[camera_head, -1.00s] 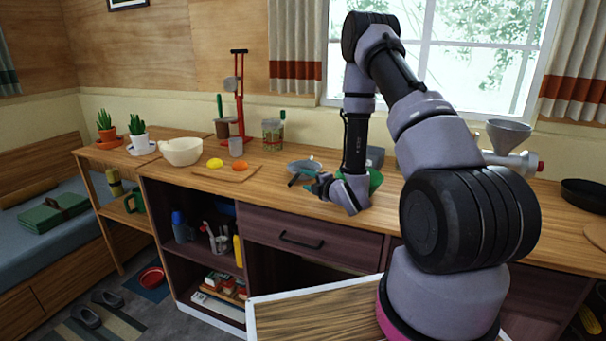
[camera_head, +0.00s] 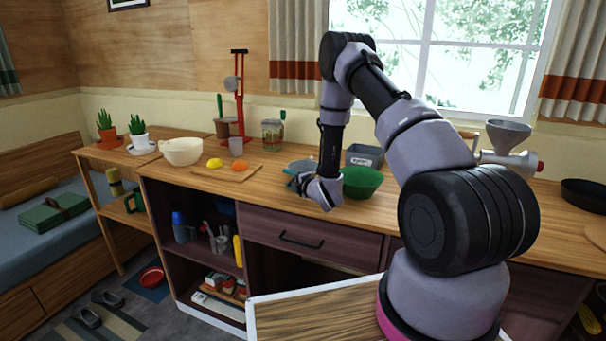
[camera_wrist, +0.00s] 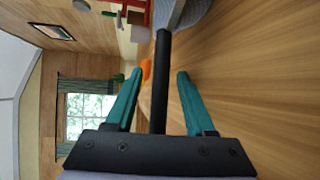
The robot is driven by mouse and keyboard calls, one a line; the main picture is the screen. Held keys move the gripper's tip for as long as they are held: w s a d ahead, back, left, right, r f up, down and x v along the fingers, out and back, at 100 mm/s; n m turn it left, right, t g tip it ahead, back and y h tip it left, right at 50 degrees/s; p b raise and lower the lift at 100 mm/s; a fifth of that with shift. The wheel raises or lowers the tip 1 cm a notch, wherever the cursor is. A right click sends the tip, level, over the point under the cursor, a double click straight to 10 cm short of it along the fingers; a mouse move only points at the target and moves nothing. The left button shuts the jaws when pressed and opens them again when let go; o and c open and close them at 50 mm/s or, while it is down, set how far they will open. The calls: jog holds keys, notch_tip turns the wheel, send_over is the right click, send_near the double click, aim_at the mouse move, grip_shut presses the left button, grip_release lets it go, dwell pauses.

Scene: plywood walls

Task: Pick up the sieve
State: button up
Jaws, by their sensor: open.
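The sieve is a grey round bowl with a long black handle, and it lies on the wooden counter. In the head view its bowl (camera_head: 300,164) shows just behind my gripper, which hides the handle. In the wrist view the black handle (camera_wrist: 161,85) runs between the two teal fingers of my gripper (camera_wrist: 158,76), with the grey mesh bowl (camera_wrist: 196,10) beyond the fingertips at the top. The fingers are open, one on each side of the handle, with a gap visible on both sides. My gripper also shows in the head view (camera_head: 292,181), low over the counter.
A green bowl (camera_head: 364,183) stands close right of my gripper, with a grey container (camera_head: 364,154) behind it. To the left are a cutting board (camera_head: 238,177) with a lemon and an orange, a cream bowl (camera_head: 182,152) and a red stand (camera_head: 239,105). The counter's front edge is near.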

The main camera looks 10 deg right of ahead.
jog(key=shift+w, duration=0.1)
grip_shut()
jog(key=shift+r, duration=0.15)
